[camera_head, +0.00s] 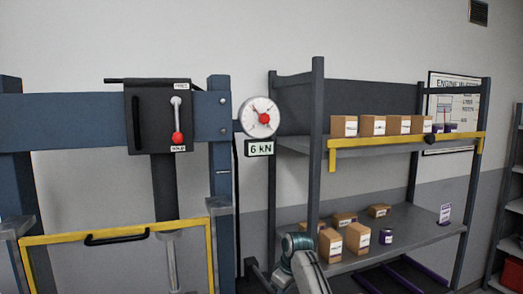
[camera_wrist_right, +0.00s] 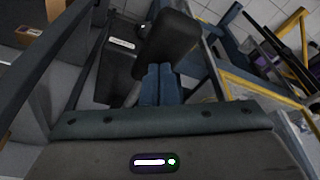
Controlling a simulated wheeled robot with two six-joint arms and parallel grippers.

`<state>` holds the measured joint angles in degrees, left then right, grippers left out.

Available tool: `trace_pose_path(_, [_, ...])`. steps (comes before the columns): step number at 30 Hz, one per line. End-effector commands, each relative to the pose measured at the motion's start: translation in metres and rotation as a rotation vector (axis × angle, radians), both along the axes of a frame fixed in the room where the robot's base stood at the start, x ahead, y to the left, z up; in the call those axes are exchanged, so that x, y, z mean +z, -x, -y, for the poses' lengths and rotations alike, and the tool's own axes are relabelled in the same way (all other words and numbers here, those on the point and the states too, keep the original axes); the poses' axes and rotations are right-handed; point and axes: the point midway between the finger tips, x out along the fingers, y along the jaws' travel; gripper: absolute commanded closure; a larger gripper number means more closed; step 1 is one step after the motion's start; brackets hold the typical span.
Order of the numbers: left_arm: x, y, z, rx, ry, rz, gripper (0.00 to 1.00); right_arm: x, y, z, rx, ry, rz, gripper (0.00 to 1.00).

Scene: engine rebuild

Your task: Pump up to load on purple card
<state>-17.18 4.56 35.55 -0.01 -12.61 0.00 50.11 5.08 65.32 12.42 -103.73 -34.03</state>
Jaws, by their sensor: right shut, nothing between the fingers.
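The press stands at the left with a blue frame (camera_head: 70,122). Its round gauge (camera_head: 259,117) has a red needle, and the display (camera_head: 260,148) below reads 6 kN. A lever with a red knob (camera_head: 178,138) sits on the dark press head. The head view shows only part of my right arm. My left gripper is not in view.
A yellow-framed guard with a black handle (camera_head: 117,237) fronts the press. The shelf rack (camera_head: 318,150) at the right holds several cardboard boxes (camera_head: 357,238) and a yellow bar (camera_head: 400,140) along its upper shelf. Another rack (camera_head: 512,190) stands at the far right.

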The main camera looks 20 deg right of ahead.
Motion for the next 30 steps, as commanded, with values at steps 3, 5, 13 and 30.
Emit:
trace_pose_path(3, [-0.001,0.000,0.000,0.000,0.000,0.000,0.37,-0.008,0.001,0.000,0.001,-0.001,-0.004,1.00])
trace_pose_path(5, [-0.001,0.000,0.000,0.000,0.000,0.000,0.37,-0.010,0.001,0.000,0.001,0.000,-0.005,1.00])
trace_pose_path(13, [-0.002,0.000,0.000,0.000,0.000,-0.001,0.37,-0.017,0.000,0.000,0.000,0.000,-0.002,1.00])
trace_pose_path(30, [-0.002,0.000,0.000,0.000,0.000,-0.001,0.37,-0.016,0.001,0.000,0.000,0.000,-0.002,1.00])
